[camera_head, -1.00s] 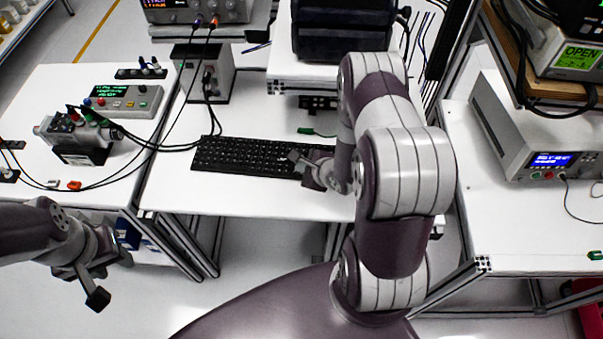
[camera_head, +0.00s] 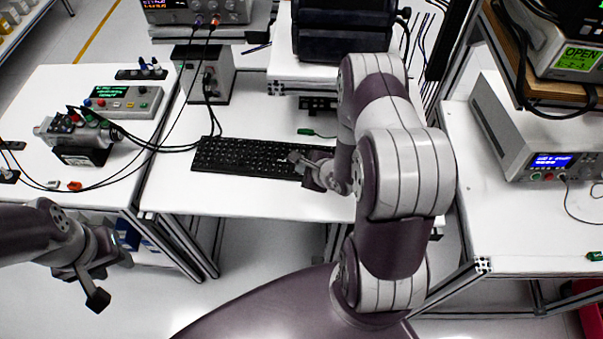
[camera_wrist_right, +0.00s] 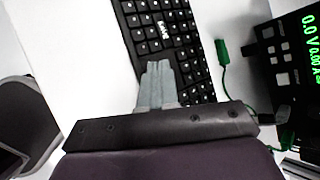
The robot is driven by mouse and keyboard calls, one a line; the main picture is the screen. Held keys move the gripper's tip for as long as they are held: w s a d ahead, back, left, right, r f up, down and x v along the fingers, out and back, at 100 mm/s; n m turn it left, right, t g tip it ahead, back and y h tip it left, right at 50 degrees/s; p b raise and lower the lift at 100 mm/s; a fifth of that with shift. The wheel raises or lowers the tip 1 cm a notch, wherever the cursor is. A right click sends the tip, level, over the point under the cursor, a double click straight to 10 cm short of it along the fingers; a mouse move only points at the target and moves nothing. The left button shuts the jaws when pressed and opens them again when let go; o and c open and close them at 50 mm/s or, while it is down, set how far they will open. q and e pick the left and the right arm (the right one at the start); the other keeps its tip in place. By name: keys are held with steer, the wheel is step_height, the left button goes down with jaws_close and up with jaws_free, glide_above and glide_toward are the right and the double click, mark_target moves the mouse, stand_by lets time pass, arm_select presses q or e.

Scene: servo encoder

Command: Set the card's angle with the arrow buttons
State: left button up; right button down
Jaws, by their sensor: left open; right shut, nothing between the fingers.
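A black keyboard (camera_head: 245,156) lies on the middle white table; it also shows in the right wrist view (camera_wrist_right: 184,20). Its arrow keys are not clearly seen; my right gripper and arm cover its right end in the head view. My right gripper (camera_head: 294,156) is shut and empty, with its fingertips over the right part of the keyboard. In the right wrist view the closed fingers (camera_wrist_right: 158,66) overlap the keys; I cannot tell whether they touch. My left gripper (camera_head: 113,279) is open and empty, low in front of the left table. No card is clearly seen.
A motor-like device (camera_head: 75,135) with cables and a control box (camera_head: 125,100) with a green display stand on the left table. A grey power box (camera_head: 204,71) stands behind the keyboard. A green connector (camera_head: 306,132) lies beyond it. The table front is clear.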

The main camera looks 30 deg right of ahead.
steer(key=shift+f, duration=0.1)
stand_by(0.6)
steer(key=shift+f, duration=0.35)
steer(key=shift+f+b, duration=0.35)
steer(key=shift+b, duration=0.05)
stand_by(0.4)
stand_by(0.3)
steer(key=shift+r+p, duration=0.8)
steer(key=shift+p, duration=0.1)
step_height(320, 180, up, 5)
steer(key=p, duration=0.5)
